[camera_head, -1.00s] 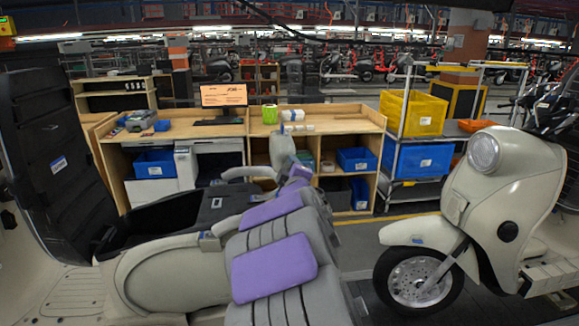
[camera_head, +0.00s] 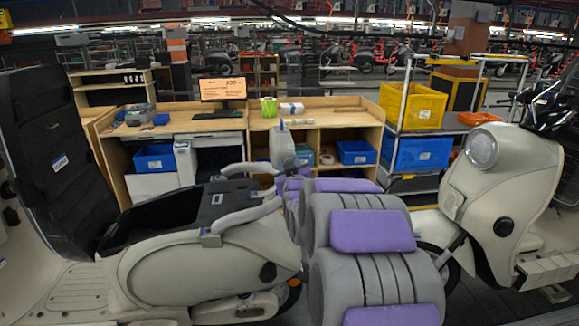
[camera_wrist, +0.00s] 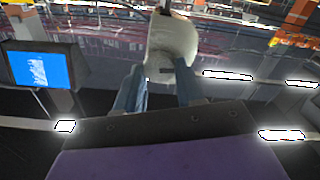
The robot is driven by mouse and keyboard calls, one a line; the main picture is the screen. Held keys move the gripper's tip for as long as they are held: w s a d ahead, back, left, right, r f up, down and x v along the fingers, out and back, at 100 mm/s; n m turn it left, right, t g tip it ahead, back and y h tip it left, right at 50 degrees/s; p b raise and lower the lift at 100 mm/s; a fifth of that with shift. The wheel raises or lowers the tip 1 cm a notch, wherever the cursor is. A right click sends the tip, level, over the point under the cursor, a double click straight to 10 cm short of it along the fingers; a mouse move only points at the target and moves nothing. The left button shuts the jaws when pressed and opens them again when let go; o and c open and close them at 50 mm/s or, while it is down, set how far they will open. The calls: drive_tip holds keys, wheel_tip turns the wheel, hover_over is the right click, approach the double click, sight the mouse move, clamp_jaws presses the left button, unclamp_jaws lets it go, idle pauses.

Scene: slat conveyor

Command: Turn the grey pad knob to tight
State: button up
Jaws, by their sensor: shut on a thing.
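In the wrist view my gripper (camera_wrist: 162,74) has its two blue-grey fingers closed against a pale, rounded thing, which I take for the grey pad knob (camera_wrist: 173,42). A short dark mark shows on its near face. Its mount and its tight mark cannot be made out. In the head view my grey arm with purple pads reaches away from me toward the middle. A pale upright piece (camera_head: 282,147) stands at its far end. The finger contact cannot be seen from there.
A cream scooter body (camera_head: 195,275) with an open dark compartment and grey grab rail lies left of my arm. Another cream scooter (camera_head: 510,185) stands at right. Behind are a wooden bench (camera_head: 330,118), blue bins (camera_head: 357,153) and a yellow crate (camera_head: 412,106).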

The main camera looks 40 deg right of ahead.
drive_tip(key=shift+f+m, duration=0.2)
drive_tip(key=shift+m, duration=0.3)
drive_tip(key=o, duration=0.9)
drive_tip(key=shift+d, duration=0.1)
drive_tip(key=shift+c, duration=0.2)
drive_tip(key=shift+o, duration=0.9)
drive_tip(key=shift+r, duration=0.1)
drive_tip(key=shift+s, duration=0.1)
drive_tip(key=b+v, duration=0.7)
drive_tip(key=v, duration=1)
